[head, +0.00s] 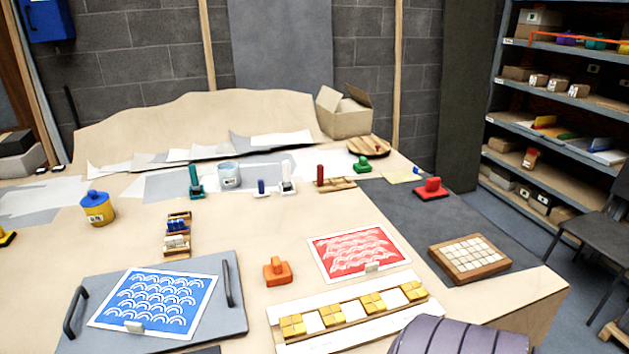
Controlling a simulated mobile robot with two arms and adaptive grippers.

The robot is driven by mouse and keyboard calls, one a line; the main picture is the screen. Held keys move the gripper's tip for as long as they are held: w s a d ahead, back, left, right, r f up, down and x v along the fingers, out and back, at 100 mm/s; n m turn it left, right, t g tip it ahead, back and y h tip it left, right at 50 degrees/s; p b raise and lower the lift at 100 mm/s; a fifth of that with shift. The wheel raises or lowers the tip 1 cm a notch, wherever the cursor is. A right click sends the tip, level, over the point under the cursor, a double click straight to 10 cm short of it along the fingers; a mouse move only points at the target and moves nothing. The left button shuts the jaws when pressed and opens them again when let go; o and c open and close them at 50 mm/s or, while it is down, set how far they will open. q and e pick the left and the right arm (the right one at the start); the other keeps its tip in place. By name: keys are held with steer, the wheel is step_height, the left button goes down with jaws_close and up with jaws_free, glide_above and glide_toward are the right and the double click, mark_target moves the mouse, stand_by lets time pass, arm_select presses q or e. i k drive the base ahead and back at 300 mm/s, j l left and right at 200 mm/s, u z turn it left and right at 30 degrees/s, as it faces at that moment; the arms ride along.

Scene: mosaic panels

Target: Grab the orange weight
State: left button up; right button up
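The orange weight (277,271) is a small block with a knob-like handle on top. It stands upright on the wooden worktable (330,216), right of the grey tray and left of the red wave-pattern sheet. Nothing touches it, and it is in full view. Neither of my grippers shows in the head view.
A grey tray (239,318) with handles holds a blue wave-pattern sheet (150,299). The red sheet (358,251) and a strip with yellow tiles (372,303) lie to the right. A similar red weight (432,188) stands farther back. Bare wood surrounds the orange weight.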

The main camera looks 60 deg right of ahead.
mark_target(276, 273)
steer(key=z, duration=1.5)
